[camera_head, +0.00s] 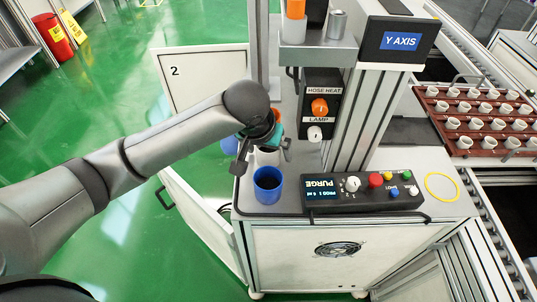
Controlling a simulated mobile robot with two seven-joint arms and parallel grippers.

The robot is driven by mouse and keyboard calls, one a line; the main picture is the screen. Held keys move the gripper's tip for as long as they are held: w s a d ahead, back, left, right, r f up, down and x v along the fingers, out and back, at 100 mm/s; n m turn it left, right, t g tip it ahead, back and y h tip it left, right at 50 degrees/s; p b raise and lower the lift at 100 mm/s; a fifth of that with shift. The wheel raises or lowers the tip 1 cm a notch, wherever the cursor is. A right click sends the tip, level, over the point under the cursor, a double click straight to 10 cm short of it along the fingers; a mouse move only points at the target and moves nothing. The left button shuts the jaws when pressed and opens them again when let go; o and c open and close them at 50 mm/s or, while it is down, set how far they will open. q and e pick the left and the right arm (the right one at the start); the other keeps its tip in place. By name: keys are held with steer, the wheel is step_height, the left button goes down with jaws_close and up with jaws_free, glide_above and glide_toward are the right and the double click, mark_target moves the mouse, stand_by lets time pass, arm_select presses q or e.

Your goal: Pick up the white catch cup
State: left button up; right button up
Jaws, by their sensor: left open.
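The white catch cup (267,158) stands on the bench top, partly hidden under my left gripper. My left gripper (263,161) is open, with one finger to the left of the white cup and one to the right. I cannot tell whether the fingers touch it. A blue cup (267,190) stands just in front of the white cup. My right gripper is not in view.
The PURGE control box (350,193) stands right of the blue cup, with a metal post behind. A yellow ring (441,187) lies further right. A brown tray (472,143) of small white cups is at the far right. An open door marked 2 (200,82) stands behind my left arm.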

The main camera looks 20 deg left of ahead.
arm_select(q)
steer(key=c, duration=1.3)
steer(key=shift+r, duration=0.1)
